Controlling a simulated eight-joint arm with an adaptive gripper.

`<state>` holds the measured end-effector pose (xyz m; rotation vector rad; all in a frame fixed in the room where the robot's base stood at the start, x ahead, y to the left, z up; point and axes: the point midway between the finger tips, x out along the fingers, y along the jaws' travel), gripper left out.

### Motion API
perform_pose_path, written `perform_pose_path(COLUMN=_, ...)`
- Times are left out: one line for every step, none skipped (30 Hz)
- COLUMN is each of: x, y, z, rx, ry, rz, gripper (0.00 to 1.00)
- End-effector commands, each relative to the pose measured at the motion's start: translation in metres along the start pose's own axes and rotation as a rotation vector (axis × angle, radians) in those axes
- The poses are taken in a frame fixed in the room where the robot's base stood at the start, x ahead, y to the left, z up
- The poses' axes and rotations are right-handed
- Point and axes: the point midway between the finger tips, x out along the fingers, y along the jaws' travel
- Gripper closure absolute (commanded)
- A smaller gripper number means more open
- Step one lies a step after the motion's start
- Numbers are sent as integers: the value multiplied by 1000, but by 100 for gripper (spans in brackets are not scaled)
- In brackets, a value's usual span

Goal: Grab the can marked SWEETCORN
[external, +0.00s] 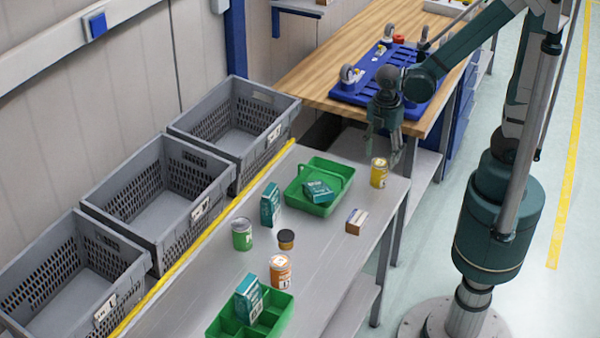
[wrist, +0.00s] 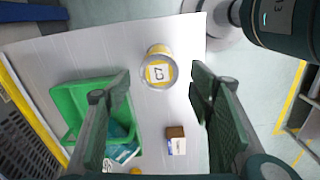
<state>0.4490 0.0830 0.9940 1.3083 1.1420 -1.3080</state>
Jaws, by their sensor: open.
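A yellow can (external: 379,172) stands upright near the right edge of the grey table, and it also shows from above in the wrist view (wrist: 159,70) with a pale marked lid. A green can (external: 242,233) and an orange-and-white can (external: 280,270) stand further left and nearer the camera. The word SWEETCORN is too small to read on any can. My gripper (external: 382,148) is open and empty above the table's far right end, pointing down. In the wrist view the yellow can appears between the open fingers, beyond their tips.
A green tray (external: 335,207) holding a teal box lies left of the yellow can. A small brown-and-white box (external: 356,221) lies in front. A dark jar (external: 286,239), a standing teal box (external: 270,205) and a divided green tray (external: 287,314) are further left. Grey crates (external: 160,150) line the back.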

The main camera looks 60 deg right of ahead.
Motion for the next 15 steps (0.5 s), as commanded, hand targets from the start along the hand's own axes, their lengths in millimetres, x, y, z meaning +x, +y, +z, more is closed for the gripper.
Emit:
perform_pose_path(x=0, y=0, z=0, rx=0, ry=0, rz=0, gripper=47)
perform_pose_path(x=0, y=0, z=0, rx=0, ry=0, rz=0, gripper=47)
perform_pose_path(x=1, y=0, z=0, rx=0, ry=0, rz=0, gripper=47)
perform_pose_path(x=2, y=0, z=0, rx=0, ry=0, rz=0, gripper=47)
perform_pose_path(x=2, y=0, z=0, rx=0, ry=0, rz=0, gripper=47)
perform_pose_path(x=4, y=0, z=0, rx=0, ry=0, rz=0, gripper=47)
perform_pose_path(x=5, y=1, z=0, rx=0, ry=0, rz=0, gripper=47)
perform_pose_path(x=7, y=1, z=0, rx=0, ry=0, rz=0, gripper=47)
perform_pose_path(x=10, y=1, z=1, rx=0, ry=0, rz=0, gripper=47)
perform_pose_path(x=12, y=1, z=1, rx=1, ry=0, rz=0, gripper=47)
perform_pose_path(x=14, y=1, z=1, rx=1, ry=0, rz=0, gripper=47)
perform_pose_path(x=18, y=1, z=2, rx=1, ry=0, rz=0, gripper=47)
perform_pose_path(x=20, y=1, z=2, rx=1, ry=0, rz=0, gripper=47)
perform_pose_path(x=23, y=1, z=2, rx=1, ry=0, rz=0, gripper=47)
perform_pose_path(x=27, y=1, z=2, rx=1, ry=0, rz=0, gripper=47)
